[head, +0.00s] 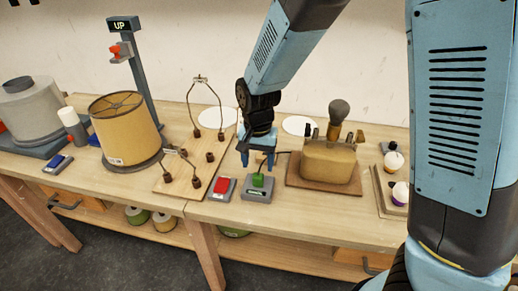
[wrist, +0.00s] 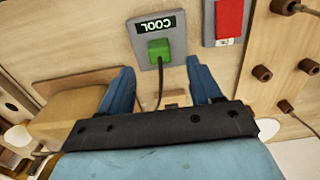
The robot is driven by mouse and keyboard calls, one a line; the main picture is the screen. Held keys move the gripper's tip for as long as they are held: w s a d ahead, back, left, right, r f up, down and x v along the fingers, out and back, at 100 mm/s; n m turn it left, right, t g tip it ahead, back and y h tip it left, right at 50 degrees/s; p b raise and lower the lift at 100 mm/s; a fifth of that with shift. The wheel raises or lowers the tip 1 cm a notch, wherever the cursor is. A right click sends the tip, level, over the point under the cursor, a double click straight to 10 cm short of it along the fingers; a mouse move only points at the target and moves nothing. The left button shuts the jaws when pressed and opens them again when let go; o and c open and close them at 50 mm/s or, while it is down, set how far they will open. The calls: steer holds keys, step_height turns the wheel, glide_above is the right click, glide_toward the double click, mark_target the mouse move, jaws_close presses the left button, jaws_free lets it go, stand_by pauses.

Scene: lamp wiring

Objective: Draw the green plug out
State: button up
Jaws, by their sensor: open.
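The green plug (head: 259,181) sits in a grey socket plate (head: 249,196) near the front edge of the bench. In the wrist view the green plug (wrist: 158,49) is seated on the plate under a label reading COOL, with a dark cord (wrist: 161,85) running from it toward my gripper. My gripper (head: 264,167) is open. In the wrist view its blue fingers (wrist: 158,75) stand either side of the cord, with the plug beyond and between their tips. The fingers do not appear to touch the plug.
A red block on a grey plate (head: 223,187) stands just left of the green plug. A wooden board with several brown posts (head: 199,160) lies farther left. A tan box-shaped body (head: 328,163) on a brown base stands to the right. A lampshade (head: 123,130) stands at left.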

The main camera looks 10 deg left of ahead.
mark_target(258, 175)
steer(key=shift+f, duration=3.35)
steer(key=shift+c, duration=0.3)
steer(key=c, duration=1.1)
steer(key=shift+r, duration=0.7)
steer(key=shift+r, duration=2.2)
